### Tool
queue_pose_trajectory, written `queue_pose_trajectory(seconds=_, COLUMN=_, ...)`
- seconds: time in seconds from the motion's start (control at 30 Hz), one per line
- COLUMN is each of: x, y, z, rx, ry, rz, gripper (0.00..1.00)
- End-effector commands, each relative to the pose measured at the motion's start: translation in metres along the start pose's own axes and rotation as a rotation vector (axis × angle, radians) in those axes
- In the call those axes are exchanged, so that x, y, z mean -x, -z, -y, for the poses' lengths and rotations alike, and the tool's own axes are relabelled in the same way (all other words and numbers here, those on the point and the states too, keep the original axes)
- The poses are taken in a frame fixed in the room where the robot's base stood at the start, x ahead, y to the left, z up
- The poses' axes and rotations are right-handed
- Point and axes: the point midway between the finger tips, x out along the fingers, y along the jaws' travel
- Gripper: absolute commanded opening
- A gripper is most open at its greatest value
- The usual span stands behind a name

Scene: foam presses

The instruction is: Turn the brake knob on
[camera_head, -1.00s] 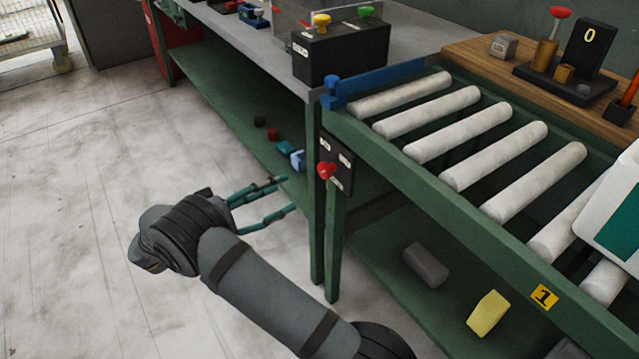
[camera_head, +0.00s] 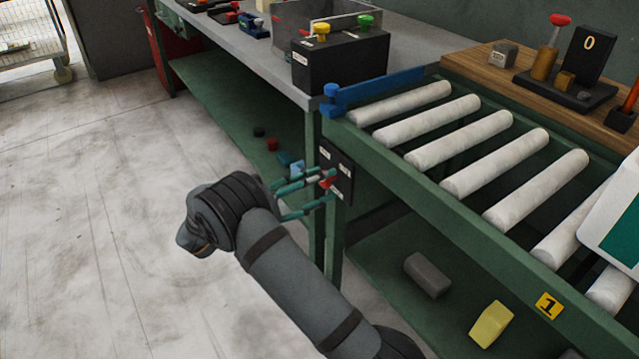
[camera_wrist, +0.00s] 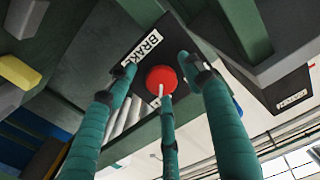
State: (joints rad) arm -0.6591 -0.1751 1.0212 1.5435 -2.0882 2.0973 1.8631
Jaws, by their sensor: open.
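The brake knob (camera_head: 327,183) is a small red knob on a dark label plate (camera_head: 337,160), fixed to the green frame below the conveyor's corner. In the wrist view the knob (camera_wrist: 161,77) is a round red cap with a white mark at its lower edge, and the plate's "BRAK..." lettering (camera_wrist: 142,48) shows beside it. My gripper (camera_head: 328,184) has its teal fingers spread open around the knob. The fingertips lie on several sides of it in the wrist view. I cannot tell whether any finger touches it. The fingers partly hide the knob in the head view.
The green bench legs and conveyor frame (camera_head: 470,222) stand close to my fingers. A black box (camera_head: 340,65) with yellow and green knobs and a blue bar (camera_head: 380,90) sit above. A grey block (camera_head: 428,275) and yellow block (camera_head: 491,324) lie below. The floor at left is clear.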

Motion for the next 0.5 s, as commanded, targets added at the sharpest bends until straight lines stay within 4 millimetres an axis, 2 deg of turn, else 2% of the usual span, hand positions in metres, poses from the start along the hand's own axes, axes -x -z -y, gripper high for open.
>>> queue_pose_trajectory(seconds=0.27, x=-0.0017, y=0.0002, z=0.0000, rx=0.001, ry=0.000, rz=0.000, gripper=0.51)
queue_pose_trajectory(seconds=0.5, x=-0.0014, y=0.0001, z=0.0000, rx=0.001, ry=0.001, rz=0.000, gripper=0.38)
